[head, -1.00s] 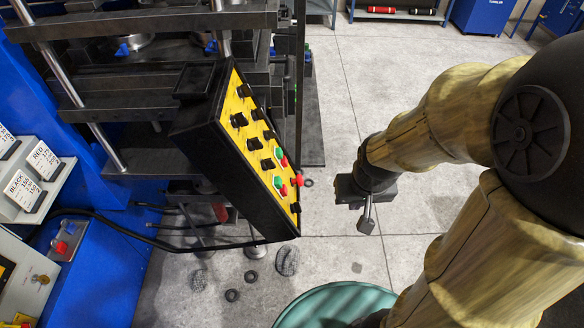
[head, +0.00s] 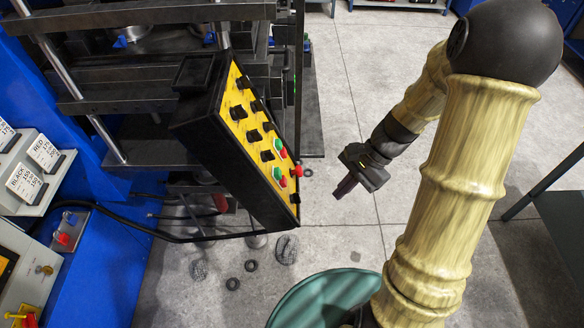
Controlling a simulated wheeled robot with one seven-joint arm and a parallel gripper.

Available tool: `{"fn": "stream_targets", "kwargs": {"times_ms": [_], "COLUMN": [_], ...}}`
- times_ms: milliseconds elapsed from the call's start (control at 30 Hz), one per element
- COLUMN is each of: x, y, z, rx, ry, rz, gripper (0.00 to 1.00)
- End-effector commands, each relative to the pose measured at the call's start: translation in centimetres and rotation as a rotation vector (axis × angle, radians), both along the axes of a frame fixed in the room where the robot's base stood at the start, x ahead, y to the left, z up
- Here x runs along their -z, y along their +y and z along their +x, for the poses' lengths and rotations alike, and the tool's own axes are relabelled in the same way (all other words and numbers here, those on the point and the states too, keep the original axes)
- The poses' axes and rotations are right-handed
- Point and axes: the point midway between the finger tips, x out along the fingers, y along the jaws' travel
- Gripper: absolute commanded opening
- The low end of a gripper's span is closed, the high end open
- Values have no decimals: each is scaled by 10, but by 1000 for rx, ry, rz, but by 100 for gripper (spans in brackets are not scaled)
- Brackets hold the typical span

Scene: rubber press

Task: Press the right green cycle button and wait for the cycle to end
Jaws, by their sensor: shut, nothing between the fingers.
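The control box (head: 215,150) is black with a yellow face (head: 243,120) that carries several black knobs, green and red buttons. Two green buttons show: an upper one (head: 277,145) and a lower one (head: 277,173), each beside a red button. A red mushroom button (head: 297,171) sticks out near the box's right edge. My gripper (head: 345,187) is shut and empty, in the air to the right of the lower buttons, with a clear gap to the panel. Its fingers point down and left.
The black press frame (head: 150,95) stands behind and left of the box. Card holders (head: 30,170) and a blue cabinet are at the left. A green round bin (head: 310,298) stands below. Dark rings (head: 232,284) lie on the grey floor. A dark table edge (head: 560,215) is at right.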

Motion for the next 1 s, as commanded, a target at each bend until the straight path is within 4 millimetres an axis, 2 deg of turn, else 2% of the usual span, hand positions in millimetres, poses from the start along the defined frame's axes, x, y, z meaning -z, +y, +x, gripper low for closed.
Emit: {"fn": "stream_targets", "kwargs": {"times_ms": [200, 300, 400, 767, 1000], "x": [-2, -7, -10, -11, -7], "y": [-3, -10, -14, -14, 3], "z": [52, 71, 82, 85, 85], "rx": [383, 491, 545, 555, 552], "ry": [239, 301, 329, 336, 339], "rz": [372, 506, 579, 596, 596], "gripper": [0, 0, 0, 0, 0]}}
